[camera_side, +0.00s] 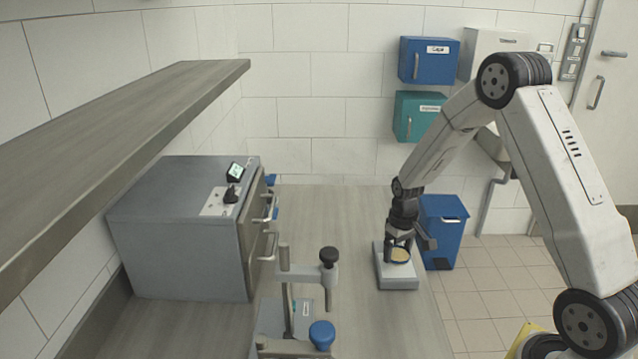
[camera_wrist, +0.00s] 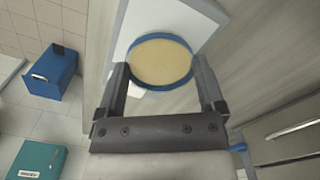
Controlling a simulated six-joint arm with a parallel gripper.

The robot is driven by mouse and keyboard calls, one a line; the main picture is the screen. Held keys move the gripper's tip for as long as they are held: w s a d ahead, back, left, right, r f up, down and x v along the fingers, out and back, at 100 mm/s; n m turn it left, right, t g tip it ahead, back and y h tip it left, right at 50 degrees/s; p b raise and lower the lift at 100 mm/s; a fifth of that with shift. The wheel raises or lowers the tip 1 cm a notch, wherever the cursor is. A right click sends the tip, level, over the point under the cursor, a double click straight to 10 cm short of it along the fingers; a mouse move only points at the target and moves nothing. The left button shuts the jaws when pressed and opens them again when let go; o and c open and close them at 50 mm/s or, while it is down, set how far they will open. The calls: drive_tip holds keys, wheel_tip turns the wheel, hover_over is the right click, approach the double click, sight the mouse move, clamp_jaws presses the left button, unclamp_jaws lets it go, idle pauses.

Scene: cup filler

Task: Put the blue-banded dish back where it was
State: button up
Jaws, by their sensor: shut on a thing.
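The blue-banded dish (camera_wrist: 160,62) is round, with a blue rim band and a pale tan filling. In the wrist view it sits between the two fingers of my gripper (camera_wrist: 165,85), which is shut on it. In the side view the dish (camera_side: 400,256) is small, over a white scale-like device (camera_side: 398,282) near the right edge of the bench. My gripper (camera_side: 402,247) reaches down to it from above. Whether the dish touches the device's plate or is held just above it, I cannot tell.
A grey cabinet (camera_side: 185,240) with drawer handles stands at the left, under a shelf (camera_side: 120,130). A stand with a black knob (camera_side: 329,255) and a blue cap (camera_side: 322,334) is at the front. A blue bin (camera_side: 443,228) is beyond the bench. The middle bench (camera_side: 335,215) is clear.

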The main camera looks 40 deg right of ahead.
drive_tip(key=s+a+r, duration=0.2)
drive_tip(key=s+r, duration=0.3)
drive_tip(key=s, duration=0.1)
drive_tip(key=s+a+r, duration=0.2)
drive_tip(key=s+r, duration=0.3)
drive_tip(key=s, duration=0.2)
drive_tip(key=shift+s+a+r, duration=0.15)
drive_tip(key=shift+a+r, duration=0.1)
drive_tip(key=shift+r, duration=0.15)
idle(0.5)
drive_tip(key=w+a+f, duration=0.3)
drive_tip(key=w+a, duration=0.2)
drive_tip(key=w, duration=0.7)
drive_tip(key=shift+a, duration=0.2)
drive_tip(key=shift+w, duration=0.15)
